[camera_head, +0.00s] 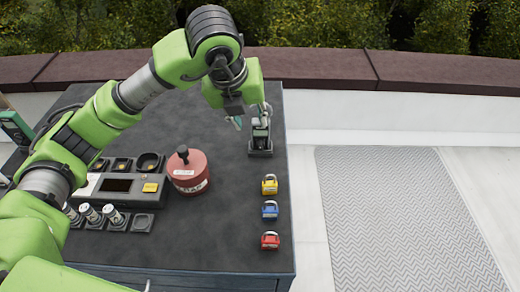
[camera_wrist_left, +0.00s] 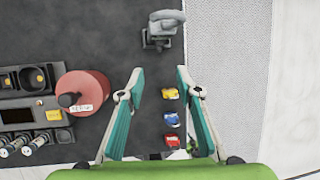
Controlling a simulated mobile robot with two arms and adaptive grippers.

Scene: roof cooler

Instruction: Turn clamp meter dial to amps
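The clamp meter (camera_head: 261,136) appears to be the small dark grey device upright in a stand near the table's right edge. In the left wrist view the grey device (camera_wrist_left: 163,28) shows from above, beyond the fingertips. Its dial and markings are too small to make out. My left gripper (camera_head: 250,116) hangs above and close to it in the head view. The left wrist view shows the gripper (camera_wrist_left: 160,72) open, its two teal-padded fingers apart with nothing between them. My right gripper is in neither view.
Yellow (camera_head: 269,185), blue (camera_head: 270,210) and red (camera_head: 270,240) padlocks line the dark table's (camera_head: 215,235) right side. A red canister (camera_head: 188,172) stands left of them, beside a grey tray (camera_head: 140,198) with cylinders and cups. A patterned walkway (camera_head: 410,220) lies to the right.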

